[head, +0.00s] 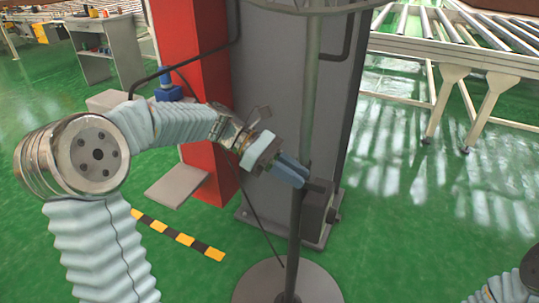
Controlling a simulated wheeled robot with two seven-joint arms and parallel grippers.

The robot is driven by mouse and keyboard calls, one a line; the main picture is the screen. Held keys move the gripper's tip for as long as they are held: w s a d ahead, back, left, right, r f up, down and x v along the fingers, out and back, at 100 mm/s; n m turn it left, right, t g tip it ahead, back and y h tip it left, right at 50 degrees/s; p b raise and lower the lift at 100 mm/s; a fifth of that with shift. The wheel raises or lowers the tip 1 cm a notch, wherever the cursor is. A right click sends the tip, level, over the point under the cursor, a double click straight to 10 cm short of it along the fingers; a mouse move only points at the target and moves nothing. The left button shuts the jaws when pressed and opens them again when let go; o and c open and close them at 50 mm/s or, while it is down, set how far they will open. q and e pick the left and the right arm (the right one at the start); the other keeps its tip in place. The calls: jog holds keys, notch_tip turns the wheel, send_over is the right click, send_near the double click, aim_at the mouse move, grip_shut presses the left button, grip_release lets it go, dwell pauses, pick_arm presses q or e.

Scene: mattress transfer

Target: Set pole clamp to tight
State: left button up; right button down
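The pole (312,105) stands upright in the middle of the head view on a round grey base (265,285). The dark pole clamp (318,212) is a boxy block around or against the pole, with a small knob-like part on its right side. My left gripper (298,176) reaches in from the left, its blue fingers at the upper left of the clamp. The fingertips touch or nearly touch the clamp; the gap between them cannot be made out. My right gripper is out of view; only part of the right arm shows at the lower right corner.
A grey cabinet-like column (270,70) and a red post (200,90) stand behind the pole. A roller conveyor (450,50) is at the upper right, and a grey desk (108,50) at the upper left. Green floor (420,230) is open at right.

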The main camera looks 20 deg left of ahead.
pick_arm(q)
jog(key=v, duration=1)
jog(key=shift+a+p, duration=0.2)
jog(key=shift+p, duration=0.1)
jog(key=shift+f, duration=0.1)
notch_tip(320, 180, down, 18)
jog(key=w+d+y, duration=0.2)
jog(key=d+y, duration=0.1)
jog(key=s+d+f+m+y, duration=0.1)
jog(key=s+f+m+y, duration=0.15)
jog(key=f, duration=0.75)
jog(key=s+d+f+m+y, duration=0.15)
jog(key=s+f, duration=0.25)
jog(key=f, duration=0.7)
jog(key=s+d+f+m+y, duration=0.1)
jog(key=s+d+f+m, duration=0.2)
jog(key=s+f+m, duration=0.3)
jog(key=s+d+f+m+y, duration=0.1)
jog(key=s+d+f+m, duration=0.3)
jog(key=s, duration=0.4)
jog(key=w+d+m, duration=0.1)
jog(key=w+d+r+m+t, duration=0.1)
jog(key=w, duration=0.1)
jog(key=shift+d+r, duration=0.1)
jog(key=shift+d, duration=0.1)
